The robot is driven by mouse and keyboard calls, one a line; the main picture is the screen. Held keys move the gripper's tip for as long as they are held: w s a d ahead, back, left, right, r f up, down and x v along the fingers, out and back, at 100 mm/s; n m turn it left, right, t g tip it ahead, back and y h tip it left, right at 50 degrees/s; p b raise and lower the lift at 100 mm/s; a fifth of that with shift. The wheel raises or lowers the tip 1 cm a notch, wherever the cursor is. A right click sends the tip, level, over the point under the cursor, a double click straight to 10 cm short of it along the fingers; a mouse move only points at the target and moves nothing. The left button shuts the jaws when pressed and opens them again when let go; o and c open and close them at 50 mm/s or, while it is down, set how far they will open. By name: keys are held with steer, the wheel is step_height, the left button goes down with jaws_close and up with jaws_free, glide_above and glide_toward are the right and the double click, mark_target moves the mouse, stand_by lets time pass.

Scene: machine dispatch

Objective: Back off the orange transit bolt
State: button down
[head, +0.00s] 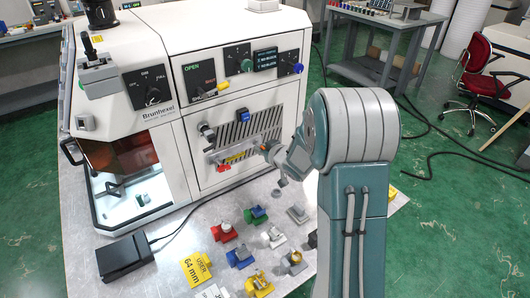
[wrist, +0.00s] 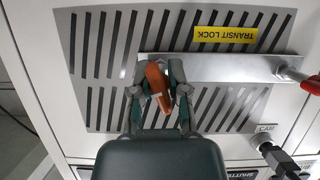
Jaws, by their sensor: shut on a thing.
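The orange transit bolt (wrist: 157,84) shows between the two fingers of my gripper (wrist: 158,95) in the wrist view, at the left end of a metal bar. The fingers are shut on its orange head. The yellow TRANSIT LOCK label (wrist: 226,34) is on the panel beside the bar. In the head view my gripper (head: 268,150) is at the front panel of the white machine (head: 236,118), near the right end of the bar; the bolt is hard to make out there.
A red-handled part (wrist: 298,78) sits at the bar's other end. Several coloured parts, such as a red one (head: 224,232), stand on the metal table (head: 190,232) in front of the machine, near a black box (head: 125,256).

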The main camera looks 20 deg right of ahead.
steer(key=shift+n+t+h, duration=0.4)
steer(key=shift+n+h, duration=0.8)
steer(key=shift+n, duration=0.5)
steer(key=shift+n+h, duration=0.3)
steer(key=shift+n, duration=0.2)
steer(key=shift+n+t+h, duration=0.5)
steer(key=shift+n+h, duration=0.1)
steer(key=shift+n, duration=0.7)
steer(key=n+t+h, duration=0.1)
steer(key=n, duration=0.1)
steer(key=shift+n, duration=0.3)
steer(key=c, duration=0.6)
jaws_free()
steer(key=shift+o, duration=0.2)
